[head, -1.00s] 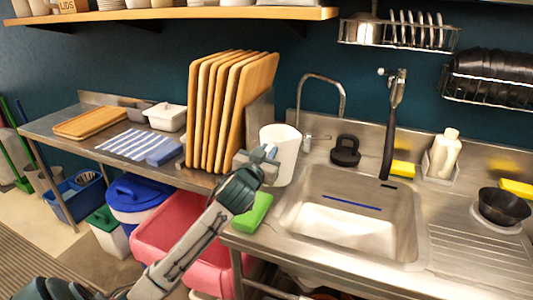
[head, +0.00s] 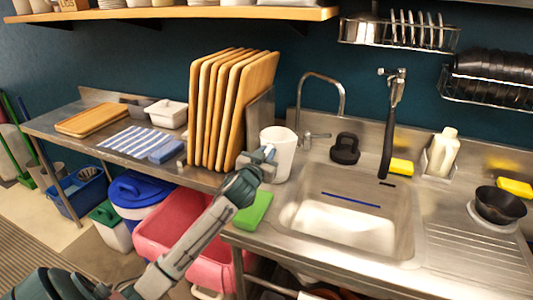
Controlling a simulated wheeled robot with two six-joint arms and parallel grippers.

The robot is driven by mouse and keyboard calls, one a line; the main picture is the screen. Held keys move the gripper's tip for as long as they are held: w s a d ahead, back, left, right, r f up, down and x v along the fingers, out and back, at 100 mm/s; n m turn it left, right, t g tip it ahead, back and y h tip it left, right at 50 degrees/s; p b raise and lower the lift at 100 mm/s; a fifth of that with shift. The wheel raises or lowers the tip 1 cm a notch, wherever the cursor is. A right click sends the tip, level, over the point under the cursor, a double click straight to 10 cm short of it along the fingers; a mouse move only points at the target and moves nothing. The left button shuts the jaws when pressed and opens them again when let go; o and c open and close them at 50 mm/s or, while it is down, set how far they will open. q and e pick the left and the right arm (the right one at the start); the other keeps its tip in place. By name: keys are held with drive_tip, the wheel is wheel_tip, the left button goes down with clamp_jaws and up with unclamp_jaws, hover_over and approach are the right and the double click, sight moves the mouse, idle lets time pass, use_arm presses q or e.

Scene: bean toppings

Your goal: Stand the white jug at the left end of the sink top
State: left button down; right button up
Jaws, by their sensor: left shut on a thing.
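The white jug (head: 279,150) is upright at the left end of the sink top (head: 265,238), left of the basin and in front of the tap. My left gripper (head: 268,153) is shut on the jug at its near left side. The jug's base is partly hidden by my gripper, so I cannot tell for sure whether it touches the steel. My right gripper is not in view.
A green sponge (head: 253,210) lies on the sink top's front left corner, just below my gripper. Upright wooden boards (head: 230,105) stand close on the left. The sink basin (head: 345,215) is to the right. A black weight-like object (head: 345,149) stands behind the basin.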

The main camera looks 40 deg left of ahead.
use_arm(q)
drive_tip(key=c, duration=1.3)
unclamp_jaws()
drive_tip(key=shift+f, duration=0.1)
drive_tip(key=shift+r, duration=0.25)
drive_tip(key=b+v, duration=0.2)
drive_tip(key=v, duration=1)
drive_tip(key=shift+f+b, duration=0.1)
drive_tip(key=shift+b, duration=0.3)
